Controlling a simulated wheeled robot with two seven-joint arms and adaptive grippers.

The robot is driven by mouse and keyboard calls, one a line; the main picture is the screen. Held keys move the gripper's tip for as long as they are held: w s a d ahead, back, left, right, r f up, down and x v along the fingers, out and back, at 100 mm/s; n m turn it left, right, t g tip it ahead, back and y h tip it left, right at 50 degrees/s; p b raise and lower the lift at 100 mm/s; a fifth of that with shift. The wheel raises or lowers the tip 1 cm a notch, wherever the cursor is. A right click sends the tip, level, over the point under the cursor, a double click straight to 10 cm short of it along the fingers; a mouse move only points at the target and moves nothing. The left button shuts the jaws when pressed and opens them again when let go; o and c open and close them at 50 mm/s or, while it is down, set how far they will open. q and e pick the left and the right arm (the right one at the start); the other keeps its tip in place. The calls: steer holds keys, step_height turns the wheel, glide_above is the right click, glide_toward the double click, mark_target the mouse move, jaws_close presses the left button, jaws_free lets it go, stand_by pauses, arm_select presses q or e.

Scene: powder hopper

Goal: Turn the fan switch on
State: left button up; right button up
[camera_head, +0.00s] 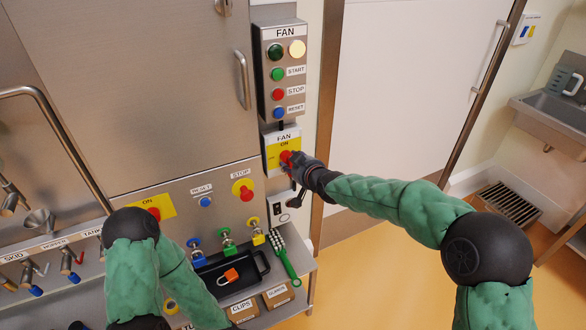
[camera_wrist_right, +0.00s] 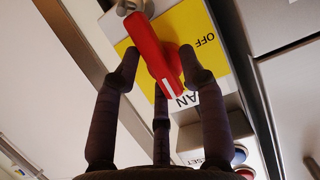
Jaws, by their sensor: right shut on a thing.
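The fan switch is a red rotary handle (camera_head: 286,156) on a yellow plate (camera_head: 272,160) marked ON, under a FAN label. It also shows in the right wrist view as a red handle (camera_wrist_right: 150,45). There OFF is printed to one side, and the white-marked end of the handle points toward the FAN label. My right gripper (camera_head: 293,163) is at the plate. In the right wrist view its fingers (camera_wrist_right: 158,65) are shut around the handle. The gripper hides part of the plate in the head view. My left arm shows at the lower left; its gripper is out of view.
A FAN button box (camera_head: 284,75) is above the switch. A lower panel (camera_head: 222,196) carries RESET and STOP buttons. A black tray (camera_head: 247,283) with an orange padlock and a green brush (camera_head: 286,262) lie on the shelf below. Open floor (camera_head: 380,270) is to the right.

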steer(key=shift+w+d+r, duration=0.1)
steer(key=shift+d, duration=0.1)
stand_by(0.3)
steer(key=o, duration=0.9)
steer(key=shift+d, duration=0.1)
steer(key=v, duration=1.2)
